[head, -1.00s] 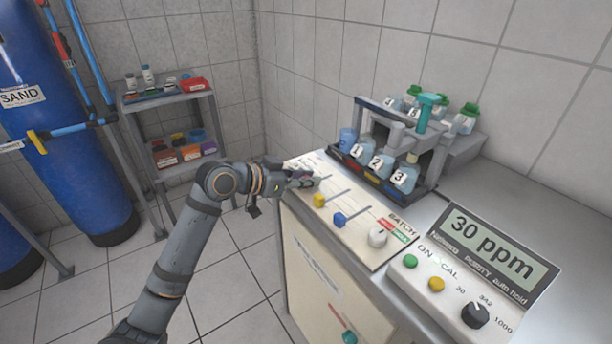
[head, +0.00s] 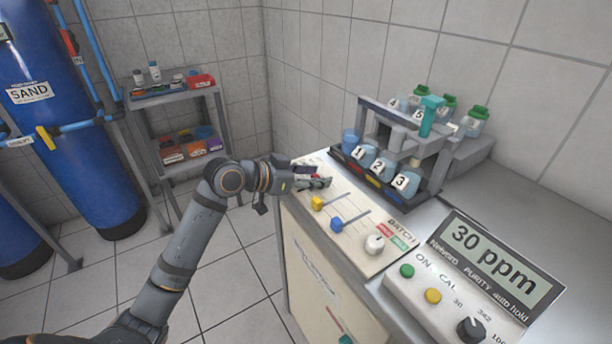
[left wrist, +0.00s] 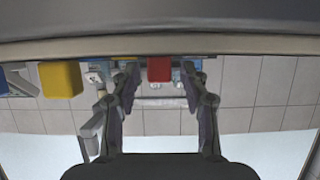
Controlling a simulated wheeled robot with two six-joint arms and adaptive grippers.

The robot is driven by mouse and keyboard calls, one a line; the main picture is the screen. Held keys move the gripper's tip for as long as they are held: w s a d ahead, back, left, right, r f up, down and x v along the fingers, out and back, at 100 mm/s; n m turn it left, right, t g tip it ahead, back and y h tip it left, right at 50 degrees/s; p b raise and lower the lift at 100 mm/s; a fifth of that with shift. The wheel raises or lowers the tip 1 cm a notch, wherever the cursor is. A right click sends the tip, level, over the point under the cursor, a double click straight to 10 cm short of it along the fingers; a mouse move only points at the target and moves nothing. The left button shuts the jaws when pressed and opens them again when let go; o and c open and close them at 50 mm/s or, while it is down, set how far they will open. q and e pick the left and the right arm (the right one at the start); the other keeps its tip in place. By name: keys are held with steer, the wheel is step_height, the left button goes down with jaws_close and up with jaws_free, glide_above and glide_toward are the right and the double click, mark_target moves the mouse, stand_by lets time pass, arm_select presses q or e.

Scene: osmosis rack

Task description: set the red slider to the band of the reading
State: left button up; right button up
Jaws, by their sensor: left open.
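The slider panel (head: 361,213) lies on the bench top. The yellow slider (head: 318,203) and the blue slider (head: 337,224) stand at the near ends of their slots. In the left wrist view the red slider (left wrist: 159,69) sits between the two open fingers, with a gap on each side. The yellow slider shows left of it (left wrist: 61,79). The meter display (head: 489,256) reads 30 ppm. My right gripper is not in view.
A rack of numbered bottles (head: 378,168) stands behind the panel. The meter box (head: 443,300) stands to the right. A shelf (head: 172,100) is at the back left.

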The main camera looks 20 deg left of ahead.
mark_target(312, 176)
arm_select(q)
steer(key=v, duration=0.4)
steer(key=shift+s+a, duration=0.2)
steer(key=shift+s, duration=0.05)
steer(key=shift+s+a+r, duration=0.25)
steer(key=shift+s+a, duration=0.1)
steer(key=shift+a, duration=0.1)
steer(key=shift+s+a+r, duration=0.15)
steer(key=shift+s+r, duration=0.2)
steer(key=shift+s, duration=0.15)
